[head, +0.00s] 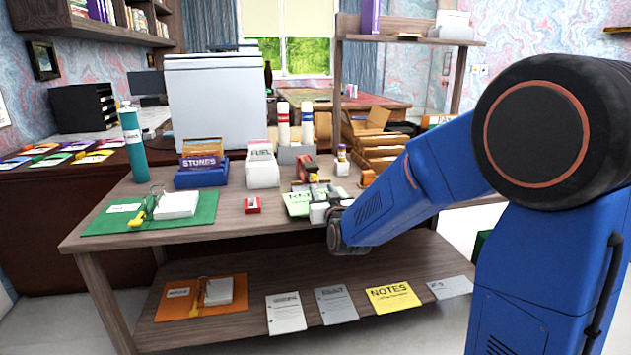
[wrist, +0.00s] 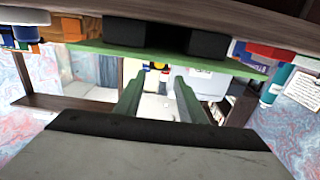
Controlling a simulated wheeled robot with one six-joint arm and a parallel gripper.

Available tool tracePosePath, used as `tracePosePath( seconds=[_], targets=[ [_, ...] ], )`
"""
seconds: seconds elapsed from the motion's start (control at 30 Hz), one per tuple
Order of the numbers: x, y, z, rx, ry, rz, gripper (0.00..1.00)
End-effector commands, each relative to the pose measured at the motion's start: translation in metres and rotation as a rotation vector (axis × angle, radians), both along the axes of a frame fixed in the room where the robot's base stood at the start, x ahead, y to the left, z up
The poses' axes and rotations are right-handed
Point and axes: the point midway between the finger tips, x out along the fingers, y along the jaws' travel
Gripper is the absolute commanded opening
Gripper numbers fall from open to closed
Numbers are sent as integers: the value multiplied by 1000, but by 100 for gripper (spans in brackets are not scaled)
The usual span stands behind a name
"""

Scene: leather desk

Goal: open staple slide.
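A red and dark object (head: 307,167) stands at the back of the desk, right of the FUEL box; it may be the stapler, but it is too small to be sure. No staple slide can be made out in either view. My gripper (head: 328,210) is over the front right part of the desk, at the right end of a green notes sheet (head: 297,204), in front of the red object and apart from it. The wrist view is upside down; the fingers (wrist: 156,95) stand apart there, with nothing seen held between them.
A small red sharpener-like item (head: 252,205) lies on the desk (head: 235,222). A green folder (head: 105,217) lies at left. The STONES box (head: 202,178) and white FUEL box (head: 263,170) stand behind. A lower shelf (head: 255,300) holds papers. Bare wood lies along the front edge.

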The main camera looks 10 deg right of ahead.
Motion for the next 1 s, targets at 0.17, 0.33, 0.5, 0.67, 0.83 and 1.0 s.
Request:
tracePosePath(
  seconds=[0.17,0.33,0.5,0.67,0.83,1.0],
  targets=[
    [33,-1,-1,0,1,-2,36],
    [62,0,-1,0,0,-1,36],
    [84,0,0,-1,1,0,36],
    [96,0,0,0,0,-1,36],
    [99,0,0,0,0,-1,36],
    [99,0,0,0,0,-1,36]
  ],
)
